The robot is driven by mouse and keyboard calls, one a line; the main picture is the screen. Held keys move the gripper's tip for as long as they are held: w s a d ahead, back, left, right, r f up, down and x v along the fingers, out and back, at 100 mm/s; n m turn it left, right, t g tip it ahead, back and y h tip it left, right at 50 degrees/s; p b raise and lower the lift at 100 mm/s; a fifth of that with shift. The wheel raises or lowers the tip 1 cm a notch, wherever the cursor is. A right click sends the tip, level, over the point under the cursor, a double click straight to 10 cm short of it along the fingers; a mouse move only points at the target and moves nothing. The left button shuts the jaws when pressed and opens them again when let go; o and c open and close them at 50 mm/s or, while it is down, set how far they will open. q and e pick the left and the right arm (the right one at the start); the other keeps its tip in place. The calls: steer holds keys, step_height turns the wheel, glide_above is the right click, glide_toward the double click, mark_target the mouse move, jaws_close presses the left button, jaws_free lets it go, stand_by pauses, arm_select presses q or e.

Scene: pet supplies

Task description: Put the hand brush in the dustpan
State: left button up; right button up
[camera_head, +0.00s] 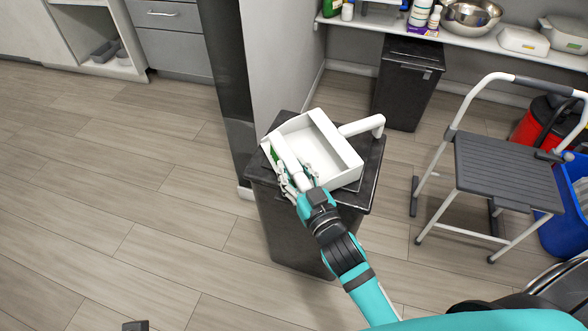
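The white dustpan (336,152) is an open box shape with a handle toward the right. It rests on the lid of a dark bin. The hand brush (288,155) shows as a white bar with some green beside it, along the left part of the dustpan. I cannot tell whether it touches the pan floor or hangs over the left wall. My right gripper (296,179) is at the near left corner of the dustpan, with its fingers around the near end of the brush, which they partly hide.
The dark bin (285,232) stands by a wall end. A second dark bin (405,85) is behind. A step stool (507,170), a blue bin (566,225) and a red container are at right. A shelf (465,37) holds bottles and bowls.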

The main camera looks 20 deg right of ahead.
steer(key=o, duration=0.4)
steer(key=shift+c, duration=0.2)
steer(key=shift+s+r, duration=0.15)
steer(key=s+d+p, duration=0.1)
steer(key=s+d, duration=0.1)
steer(key=s, duration=1)
steer(key=d+f+m+g+h, duration=0.1)
steer(key=d+f+g+h, duration=0.25)
steer(key=f+g, duration=0.3)
steer(key=s+d+f+n+g+y, duration=0.1)
steer(key=s+f+g, duration=0.3)
steer(key=s+g, duration=0.3)
steer(key=s, duration=0.4)
steer(key=shift+s+g, duration=0.15)
steer(key=shift+g, duration=0.2)
